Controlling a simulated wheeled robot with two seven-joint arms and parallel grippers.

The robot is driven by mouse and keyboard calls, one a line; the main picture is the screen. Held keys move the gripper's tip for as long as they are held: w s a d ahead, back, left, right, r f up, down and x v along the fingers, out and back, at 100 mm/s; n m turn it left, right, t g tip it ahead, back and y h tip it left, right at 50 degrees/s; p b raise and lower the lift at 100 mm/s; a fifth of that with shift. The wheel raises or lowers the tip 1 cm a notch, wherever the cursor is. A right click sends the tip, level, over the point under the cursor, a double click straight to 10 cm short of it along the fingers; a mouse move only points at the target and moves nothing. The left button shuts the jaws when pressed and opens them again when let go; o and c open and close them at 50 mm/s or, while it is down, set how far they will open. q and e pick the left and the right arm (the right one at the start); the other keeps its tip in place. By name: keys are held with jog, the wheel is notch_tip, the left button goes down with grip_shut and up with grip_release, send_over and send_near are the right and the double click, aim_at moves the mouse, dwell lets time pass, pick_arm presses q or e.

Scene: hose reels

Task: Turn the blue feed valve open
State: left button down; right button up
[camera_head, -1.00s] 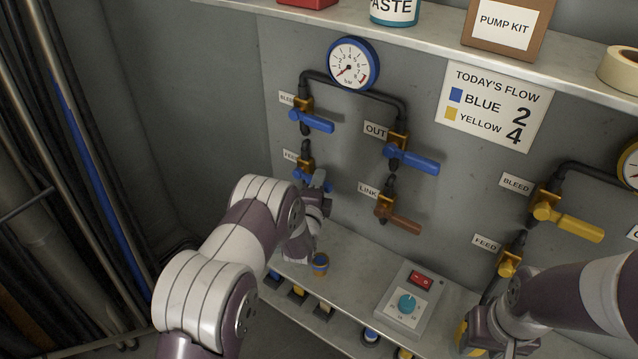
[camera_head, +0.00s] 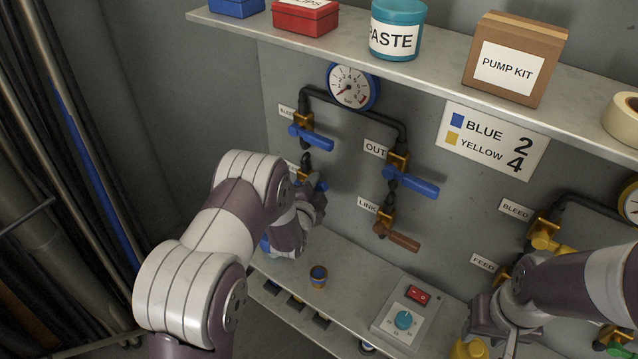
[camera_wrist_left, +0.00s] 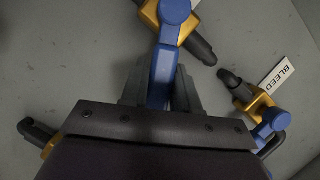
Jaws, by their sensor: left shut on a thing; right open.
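The blue feed valve has a brass body (camera_head: 303,171) and a blue handle (camera_head: 322,185). It sits below the blue bleed valve, mostly hidden behind my left arm in the head view. My left gripper (camera_head: 314,198) is shut on that handle. In the left wrist view the blue handle (camera_wrist_left: 162,65) stands between the two dark fingers of my left gripper (camera_wrist_left: 160,88), at an angle to the pipe line through its brass body (camera_wrist_left: 197,42). My right gripper (camera_head: 482,335) is at the lower right, away from the blue valves; its fingers are hard to make out.
The blue bleed handle (camera_head: 311,138) is above, the blue out handle (camera_head: 412,182) and brown link handle (camera_head: 398,238) to the right. A ledge below carries a small cup-like piece (camera_head: 318,276) and a switch box (camera_head: 405,310). A loaded shelf (camera_head: 430,68) runs above.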

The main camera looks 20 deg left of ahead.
pick_arm(q)
jog(key=r+n, duration=0.1)
jog(key=a+r+n+g+h, duration=0.1)
jog(key=shift+w+a+n+p, duration=0.25)
jog(key=shift+n+p, duration=0.15)
jog(key=shift+w+a+r+n+g+h+p, duration=0.2)
jog(key=shift+a+r+n+g+h+p, duration=0.25)
jog(key=shift+a+n+h, duration=0.35)
jog(key=shift+w+a+r+n+g+h+p, duration=0.15)
jog(key=shift+a+r+n+g+h+p, duration=0.1)
jog(key=shift+a+n+p, duration=0.25)
jog(key=shift+w+a+r+n+g+h+p, duration=0.15)
jog(key=shift+n+h+p, duration=0.1)
jog(key=shift+n, duration=0.45)
jog(key=shift+w+a+n+h+p, duration=0.25)
jog(key=shift+a+n+h+p, duration=0.25)
jog(key=shift+a+n+p, duration=0.25)
jog(key=shift+d+f, duration=0.1)
jog(key=c, duration=0.9)
grip_release()
jog(key=b+v, duration=0.2)
jog(key=v, duration=1)
jog(key=shift+s+r, duration=0.2)
jog(key=shift+r, duration=0.1)
